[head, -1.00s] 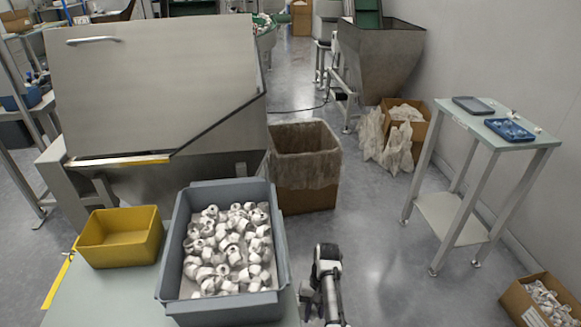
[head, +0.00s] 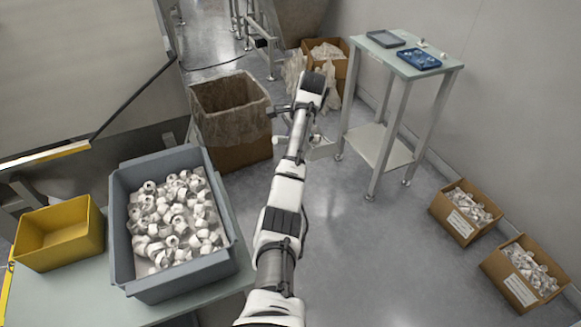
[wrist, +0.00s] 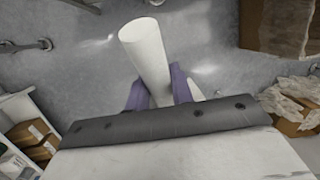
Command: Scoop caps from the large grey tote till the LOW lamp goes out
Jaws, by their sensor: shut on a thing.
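The large grey tote (head: 180,283) stands on a pale green table at left in the head view, holding a heap of white caps (head: 165,225). My gripper (wrist: 158,90) is shut on a white cylinder (wrist: 148,50) in the wrist view, one purple-grey finger on each side. I cannot tell whether the cylinder is a scoop handle; its lower end is hidden behind a dark bolted bar. In the head view my arm reaches right of the tote, over the floor, and the gripper is hard to make out. No LOW lamp shows.
A yellow bin (head: 60,258) sits left of the tote. A lined carton (head: 232,150) stands behind it, below a large metal hopper (head: 75,80). A small side table (head: 385,58) carries a blue tray (head: 419,59). Cartons of white parts (head: 466,212) line the right wall.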

